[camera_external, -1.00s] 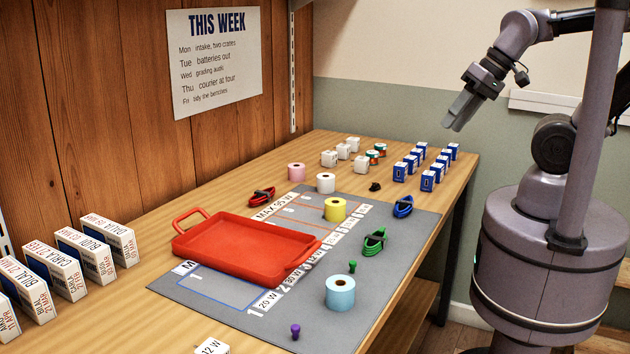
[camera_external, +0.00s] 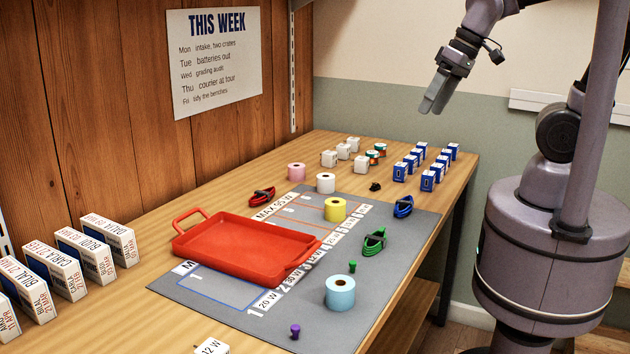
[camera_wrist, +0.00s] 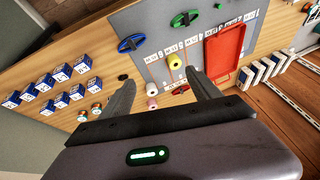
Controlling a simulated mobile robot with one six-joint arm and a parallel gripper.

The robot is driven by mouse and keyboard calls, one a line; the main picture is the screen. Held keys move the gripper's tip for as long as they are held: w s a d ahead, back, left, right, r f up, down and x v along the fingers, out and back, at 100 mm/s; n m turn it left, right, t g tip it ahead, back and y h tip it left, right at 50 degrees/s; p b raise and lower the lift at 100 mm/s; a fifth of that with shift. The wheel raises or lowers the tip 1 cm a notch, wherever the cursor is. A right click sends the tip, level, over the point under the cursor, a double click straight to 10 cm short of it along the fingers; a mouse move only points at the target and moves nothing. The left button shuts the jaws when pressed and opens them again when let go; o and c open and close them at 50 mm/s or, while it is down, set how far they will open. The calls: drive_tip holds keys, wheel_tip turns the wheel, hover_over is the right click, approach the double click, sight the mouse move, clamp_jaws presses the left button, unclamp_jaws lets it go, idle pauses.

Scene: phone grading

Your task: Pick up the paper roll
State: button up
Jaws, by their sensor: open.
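Several paper rolls stand upright on the bench in the external view: a pink roll (camera_external: 297,172), a white roll (camera_external: 326,183), a yellow roll (camera_external: 335,209) and a light blue roll (camera_external: 340,293). The pink and white rolls are on bare wood; the yellow and blue ones are on the grey mat (camera_external: 398,250). My gripper (camera_external: 430,107) is open and empty, high above the bench's far right side and apart from every roll. In the wrist view, the white roll (camera_wrist: 151,88), pink roll (camera_wrist: 152,103) and yellow roll (camera_wrist: 175,63) appear between the spread fingers (camera_wrist: 160,79).
A red tray (camera_external: 240,250) lies on the mat's left. Coiled cables, red (camera_external: 262,197), blue (camera_external: 403,207) and green (camera_external: 375,241), lie around. Blue-and-white boxes (camera_external: 428,181) and white cubes (camera_external: 329,158) stand at the back. White cartons (camera_external: 110,241) line the left.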

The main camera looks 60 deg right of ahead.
drive_tip(key=w+a+r+n+g+p, duration=0.1)
drive_tip(key=w+a+r+n+p, duration=0.15)
drive_tip(key=w, duration=0.35)
drive_tip(key=n+g+h+p, duration=0.2)
drive_tip(key=n+g+p, duration=0.2)
drive_tip(key=n+p, duration=0.3)
hover_over(335, 202)
wheel_tip(335, 202, down, 11)
drive_tip(key=n, duration=0.1)
drive_tip(key=shift+n, duration=0.25)
drive_tip(key=f+b, duration=0.2)
drive_tip(key=f, duration=0.2)
drive_tip(key=f+b, duration=0.1)
drive_tip(key=f, duration=0.3)
drive_tip(key=s+f+b, duration=0.1)
drive_tip(key=f+b, duration=0.1)
drive_tip(key=f, duration=0.2)
drive_tip(key=shift+d+f+b, duration=0.1)
drive_tip(key=shift+b, duration=0.25)
drive_tip(key=f+b, duration=0.1)
drive_tip(key=f, duration=0.1)
drive_tip(key=w+f+b, duration=0.1)
drive_tip(key=f+b, duration=0.1)
drive_tip(key=f, duration=0.1)
drive_tip(key=shift+f, duration=0.35)
drive_tip(key=shift+r, duration=0.2)
drive_tip(key=shift+c, duration=0.4)
drive_tip(key=c, duration=1.4)
